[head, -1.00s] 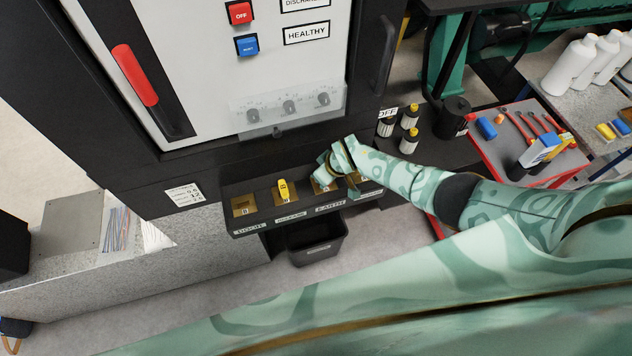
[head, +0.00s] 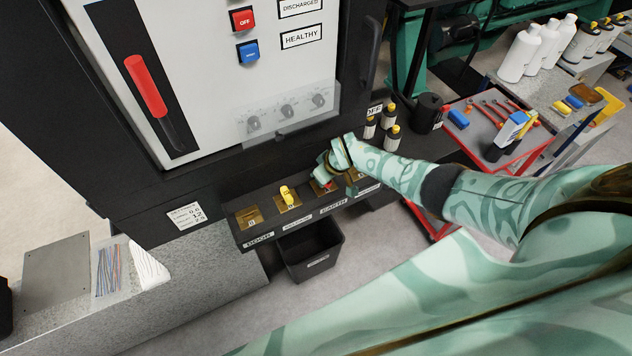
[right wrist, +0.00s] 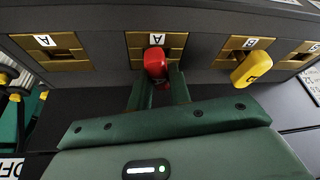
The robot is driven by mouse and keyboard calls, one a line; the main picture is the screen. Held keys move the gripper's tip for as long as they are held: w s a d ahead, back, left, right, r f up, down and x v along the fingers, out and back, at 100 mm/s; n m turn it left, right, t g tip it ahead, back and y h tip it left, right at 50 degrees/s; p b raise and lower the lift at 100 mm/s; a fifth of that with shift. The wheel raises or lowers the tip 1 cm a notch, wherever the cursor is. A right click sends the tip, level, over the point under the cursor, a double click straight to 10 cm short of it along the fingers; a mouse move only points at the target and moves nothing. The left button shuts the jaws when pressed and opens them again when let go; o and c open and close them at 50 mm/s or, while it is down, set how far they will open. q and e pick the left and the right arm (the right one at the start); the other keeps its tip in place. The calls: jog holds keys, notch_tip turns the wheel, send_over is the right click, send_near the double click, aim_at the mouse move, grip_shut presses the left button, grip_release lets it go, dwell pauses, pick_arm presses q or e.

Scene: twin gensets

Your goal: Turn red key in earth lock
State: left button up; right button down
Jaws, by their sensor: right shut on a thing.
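The red key (right wrist: 155,64) is in the brass lock plate marked A (right wrist: 138,44) in the right wrist view. In the head view this lock (head: 318,188) is the third plate along the black shelf, by the EARTH label (head: 333,206). My right gripper (right wrist: 158,84) is shut on the red key, one finger on each side of its head. In the head view the right gripper (head: 329,177) hides most of the key and part of the plate. The key's exact turn angle is hard to tell. My left gripper is not in view.
A yellow key (head: 287,196) stands in the neighbouring lock; it also shows in the right wrist view (right wrist: 251,68). An empty brass plate (head: 249,217) is at the DOOR end. A black bin (head: 312,250) stands below the shelf. Small yellow-capped bottles (head: 391,138) stand to the right.

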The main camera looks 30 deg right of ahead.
jog(key=shift+a, duration=0.1)
jog(key=m+p, duration=0.2)
jog(key=shift+r+h+p, duration=0.25)
jog(key=shift+h+p, duration=0.05)
jog(key=shift+w+d+m+h+p, duration=0.2)
jog(key=shift+d+m+h+p, duration=0.1)
jog(key=shift+m, duration=0.3)
jog(key=shift+a+m+p, duration=0.15)
jog(key=shift+m+p, duration=0.15)
jog(key=shift+p, duration=0.05)
jog(key=shift+s+f, duration=0.1)
jog(key=shift+f, duration=0.05)
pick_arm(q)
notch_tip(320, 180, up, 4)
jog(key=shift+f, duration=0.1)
pick_arm(e)
jog(key=shift+f, duration=0.15)
